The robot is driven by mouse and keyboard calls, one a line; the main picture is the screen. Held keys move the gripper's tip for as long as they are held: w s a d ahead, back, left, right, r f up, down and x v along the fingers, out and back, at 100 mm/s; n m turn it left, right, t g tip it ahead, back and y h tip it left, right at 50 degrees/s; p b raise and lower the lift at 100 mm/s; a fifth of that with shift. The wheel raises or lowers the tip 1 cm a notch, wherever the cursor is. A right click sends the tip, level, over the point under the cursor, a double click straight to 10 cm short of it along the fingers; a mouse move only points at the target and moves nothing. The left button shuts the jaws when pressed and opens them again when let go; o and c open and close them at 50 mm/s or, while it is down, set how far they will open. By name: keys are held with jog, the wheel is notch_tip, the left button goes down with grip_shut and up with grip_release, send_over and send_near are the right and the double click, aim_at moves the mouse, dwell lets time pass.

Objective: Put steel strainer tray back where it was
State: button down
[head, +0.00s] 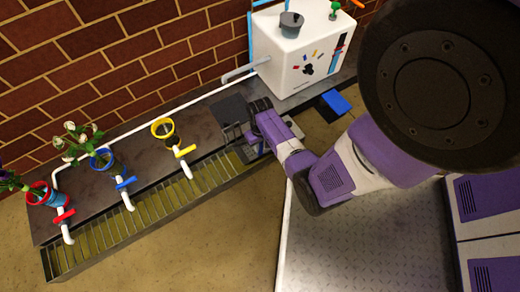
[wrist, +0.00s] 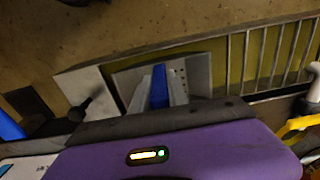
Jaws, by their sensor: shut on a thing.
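The steel strainer tray (wrist: 198,72) is a grey plate with small dark holes at the right end of the slatted trough, seen in the wrist view. My gripper (wrist: 158,92) is shut on it, with a blue piece showing between the pale fingers. In the head view my gripper (head: 248,131) is at the trough's right end, and the tray is mostly hidden by it. The tray lies close beside the slats; I cannot tell whether it touches the trough or is held just above it.
The slatted trough (head: 140,213) runs along the counter front below several taps. A dark grey pad (head: 231,109) lies on the counter. A white machine (head: 305,50) stands behind my gripper. Yellow (head: 162,128), blue (head: 103,158) and red (head: 38,193) pots line the counter.

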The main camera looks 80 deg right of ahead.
aim_at(246, 155)
jog(key=shift+f+b, duration=1.25)
jog(key=shift+f, duration=1.05)
jog(key=shift+f, duration=0.2)
jog(key=c, duration=1.3)
grip_release()
jog(key=shift+r, duration=0.1)
